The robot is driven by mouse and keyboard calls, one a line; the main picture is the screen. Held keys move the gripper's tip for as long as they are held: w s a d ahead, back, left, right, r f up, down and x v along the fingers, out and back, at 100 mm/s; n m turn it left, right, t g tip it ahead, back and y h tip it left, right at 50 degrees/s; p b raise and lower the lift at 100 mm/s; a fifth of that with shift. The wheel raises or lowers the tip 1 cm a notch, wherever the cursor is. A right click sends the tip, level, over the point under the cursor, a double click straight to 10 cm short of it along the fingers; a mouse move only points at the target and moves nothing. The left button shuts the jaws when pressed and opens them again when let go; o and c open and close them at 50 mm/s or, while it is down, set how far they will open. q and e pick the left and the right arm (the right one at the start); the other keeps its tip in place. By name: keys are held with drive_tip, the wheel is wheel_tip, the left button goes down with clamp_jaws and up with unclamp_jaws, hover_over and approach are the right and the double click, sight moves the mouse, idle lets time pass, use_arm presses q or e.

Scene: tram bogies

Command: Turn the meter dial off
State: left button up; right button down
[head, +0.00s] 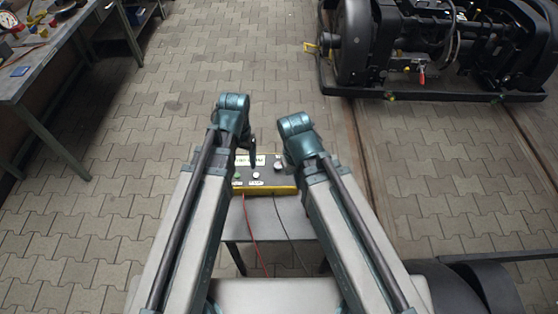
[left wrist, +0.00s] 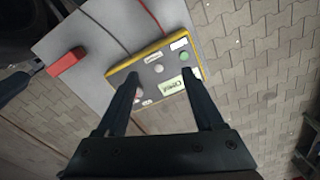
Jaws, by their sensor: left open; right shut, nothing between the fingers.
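The meter box (head: 265,188), yellow-edged with a dark top, sits on a small grey table below and between my forearms in the head view. A round pale dial (head: 279,165) is at its far right part. In the left wrist view the box (left wrist: 150,65) appears turned round, with a green button (left wrist: 183,57) and a pale label. My left gripper (left wrist: 159,76) is open, its fingers spread over the box with nothing between them; one finger hides part of the box top. My right gripper (left wrist: 36,68) shows only partly at the left edge, shut and empty, beside the box.
The grey table (left wrist: 85,30) carries a red block (left wrist: 68,61) beside the box. Red and dark cables run from the box. A workbench (head: 40,65) stands at the left, a black bogie (head: 430,50) at the upper right. Paved floor between is clear.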

use_arm(q)
drive_tip(key=w+d+m, duration=0.4)
drive_tip(key=w, duration=0.1)
drive_tip(key=m, duration=0.5)
hover_over(278, 165)
drive_tip(key=shift+f, duration=0.35)
drive_tip(key=shift+f+b, duration=0.1)
drive_tip(key=shift+b, duration=0.25)
wheel_tip(278, 165, down, 14)
drive_tip(key=b, duration=1.3)
drive_tip(key=shift+r+b, duration=0.2)
drive_tip(key=shift+b, duration=0.1)
clamp_jaws()
